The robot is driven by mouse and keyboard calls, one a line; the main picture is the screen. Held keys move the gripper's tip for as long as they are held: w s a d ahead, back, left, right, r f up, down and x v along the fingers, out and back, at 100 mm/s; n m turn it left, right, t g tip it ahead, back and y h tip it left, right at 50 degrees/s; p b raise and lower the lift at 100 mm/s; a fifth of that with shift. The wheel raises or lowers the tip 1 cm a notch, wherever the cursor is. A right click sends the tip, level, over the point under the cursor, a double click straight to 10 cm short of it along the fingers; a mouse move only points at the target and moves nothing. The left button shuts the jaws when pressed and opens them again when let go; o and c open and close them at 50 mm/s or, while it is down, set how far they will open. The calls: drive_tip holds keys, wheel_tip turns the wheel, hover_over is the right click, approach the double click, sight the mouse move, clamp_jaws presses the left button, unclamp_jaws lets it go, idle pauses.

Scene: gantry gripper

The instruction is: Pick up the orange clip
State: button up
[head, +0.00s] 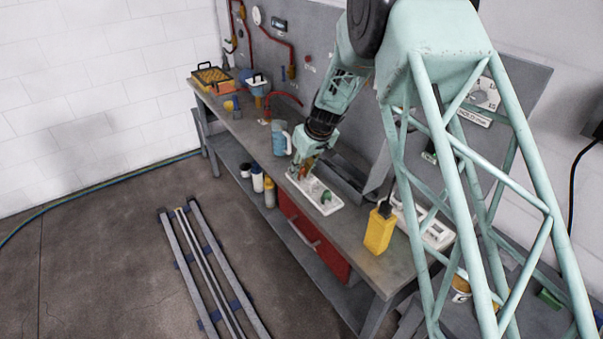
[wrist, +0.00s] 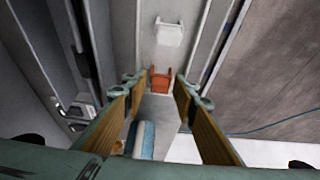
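The orange clip (wrist: 160,82) shows in the wrist view, centred between the fingertips of my gripper (wrist: 160,92). The two wood-coloured fingers are spread, with a visible gap on each side of the clip. I cannot tell how far beyond the fingertips the clip lies. In the head view my gripper (head: 301,172) points down over the far end of a white tray (head: 318,193) on the workbench. The clip is not clear there, largely hidden by the gripper.
A white clip-like piece (wrist: 169,32) lies beyond the orange one. A blue mug (head: 280,140) stands close beside the gripper on the bench (head: 375,262). A yellow container (head: 379,232) stands nearer the bench's right end.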

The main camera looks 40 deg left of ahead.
drive_tip(key=shift+c, duration=0.4)
drive_tip(key=c, duration=0.4)
drive_tip(key=shift+r, duration=0.1)
drive_tip(key=shift+r, duration=1.65)
drive_tip(key=s+d, duration=0.3)
drive_tip(key=s+d+r+b, duration=0.1)
drive_tip(key=s+d, duration=0.3)
drive_tip(key=s+d+b, duration=0.1)
drive_tip(key=s+d, duration=0.3)
drive_tip(key=shift+s+d+r, duration=0.1)
drive_tip(key=shift+s+r, duration=0.1)
drive_tip(key=shift+r, duration=0.05)
drive_tip(key=shift+w, duration=0.1)
